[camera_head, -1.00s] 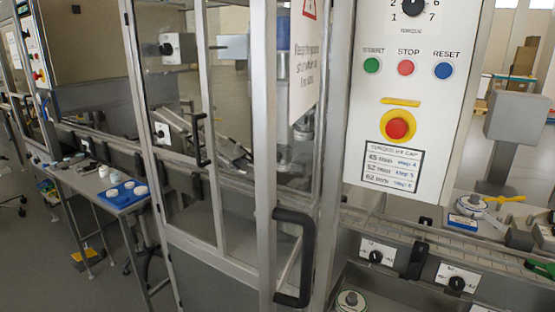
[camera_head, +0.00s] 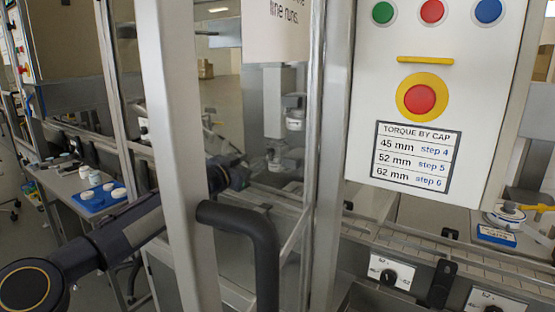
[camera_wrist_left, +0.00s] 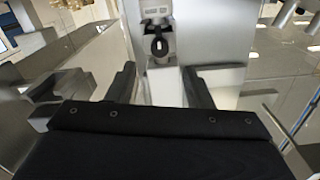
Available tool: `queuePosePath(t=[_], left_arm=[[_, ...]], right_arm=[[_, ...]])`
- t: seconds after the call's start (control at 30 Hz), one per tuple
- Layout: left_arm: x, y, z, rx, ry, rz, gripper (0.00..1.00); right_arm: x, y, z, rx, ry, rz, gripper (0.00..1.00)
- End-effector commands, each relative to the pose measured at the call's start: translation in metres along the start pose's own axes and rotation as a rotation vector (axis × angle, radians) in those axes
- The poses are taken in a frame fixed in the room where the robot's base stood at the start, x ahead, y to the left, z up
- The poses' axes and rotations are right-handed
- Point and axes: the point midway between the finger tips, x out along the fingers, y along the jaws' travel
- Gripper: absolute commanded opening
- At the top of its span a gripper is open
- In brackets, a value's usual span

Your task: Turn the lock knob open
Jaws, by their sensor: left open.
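In the left wrist view a dark knob (camera_wrist_left: 159,46) with a pale mark sits on a grey upright housing (camera_wrist_left: 160,15), straight ahead of my left gripper (camera_wrist_left: 158,74). The two black fingers are spread apart, with nothing between them. The knob lies beyond the fingertips, in line with the gap, and I see no contact. In the head view my left arm comes in from the left, passes behind a door post, and its dark wrist (camera_head: 230,174) points at machinery inside the enclosure. The knob cannot be made out there. My right gripper is not in view.
A door post (camera_head: 178,150) and black door handle (camera_head: 245,235) stand in front of the left arm. A control panel (camera_head: 415,45) with coloured buttons is at right. A blue tray (camera_head: 100,200) with white caps is at left.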

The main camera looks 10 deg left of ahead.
Motion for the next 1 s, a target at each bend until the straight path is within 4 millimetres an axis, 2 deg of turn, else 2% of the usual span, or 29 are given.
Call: queuePosePath(t=[0.5,0.87,1.0], left_arm=[[0.07,0.0,-0.002,-0.005,0.004,0.001,0.47],[0.077,0.0,-0.001,-0.001,0.002,0.0,0.47],[0.077,0.0,-0.001,-0.002,0.002,0.0,0.31]], right_arm=[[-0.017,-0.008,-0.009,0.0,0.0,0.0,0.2],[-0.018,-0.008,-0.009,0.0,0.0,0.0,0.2],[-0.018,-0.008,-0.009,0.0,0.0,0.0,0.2]])
